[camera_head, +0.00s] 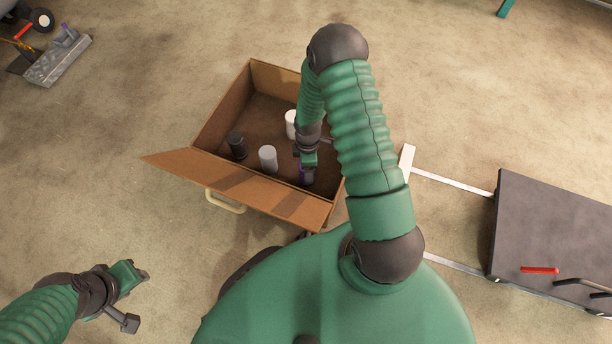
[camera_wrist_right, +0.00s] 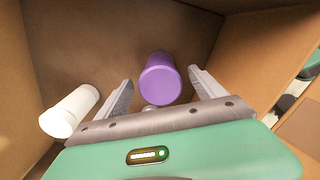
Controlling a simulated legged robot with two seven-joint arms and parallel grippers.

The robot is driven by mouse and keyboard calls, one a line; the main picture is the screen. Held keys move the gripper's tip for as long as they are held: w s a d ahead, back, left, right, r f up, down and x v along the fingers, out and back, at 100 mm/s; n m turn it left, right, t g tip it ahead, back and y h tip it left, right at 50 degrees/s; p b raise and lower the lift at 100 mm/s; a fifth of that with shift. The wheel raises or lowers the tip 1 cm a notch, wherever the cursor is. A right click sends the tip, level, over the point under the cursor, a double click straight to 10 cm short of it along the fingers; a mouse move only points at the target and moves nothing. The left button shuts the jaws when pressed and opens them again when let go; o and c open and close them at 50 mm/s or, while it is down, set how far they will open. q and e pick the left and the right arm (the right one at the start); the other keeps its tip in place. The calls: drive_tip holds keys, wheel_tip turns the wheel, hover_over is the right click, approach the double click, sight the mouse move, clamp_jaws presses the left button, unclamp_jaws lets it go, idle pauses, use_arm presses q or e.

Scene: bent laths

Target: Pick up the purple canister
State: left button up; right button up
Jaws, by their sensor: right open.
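The purple canister (camera_wrist_right: 161,80) stands in the cardboard box (camera_head: 222,122). In the right wrist view it lies between and beyond the two fingers of my right gripper (camera_wrist_right: 160,88), which is open and holds nothing. In the head view my right gripper (camera_head: 306,165) reaches down into the box and hides most of the purple canister (camera_head: 306,176). My left gripper (camera_head: 138,296) is outside the box at the lower left, with its fingers apart and nothing between them.
A white canister (camera_head: 268,158), another white canister (camera_head: 291,124) and a black canister (camera_head: 237,145) stand in the box. The box's walls are close around my right gripper. A dark slab (camera_head: 550,235) with a red handle is at the right.

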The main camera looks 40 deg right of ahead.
drive_tip(key=shift+d+f+b, duration=0.2)
drive_tip(key=shift+d+f, duration=0.05)
drive_tip(key=shift+f, duration=0.4)
drive_tip(key=shift+d+f+b, duration=0.2)
drive_tip(key=shift+d+f, duration=0.05)
drive_tip(key=shift+f, duration=0.35)
drive_tip(key=f+b, duration=0.2)
drive_tip(key=a+f+b, duration=0.1)
drive_tip(key=f+b, duration=0.1)
drive_tip(key=shift+a, duration=0.15)
drive_tip(key=shift+d, duration=0.2)
drive_tip(key=shift+c, duration=1.1)
drive_tip(key=shift+a, duration=0.1)
drive_tip(key=c, duration=0.9)
use_arm(q)
drive_tip(key=f, duration=0.5)
drive_tip(key=shift+d, duration=0.35)
use_arm(e)
drive_tip(key=c, duration=0.6)
drive_tip(key=shift+r, duration=0.1)
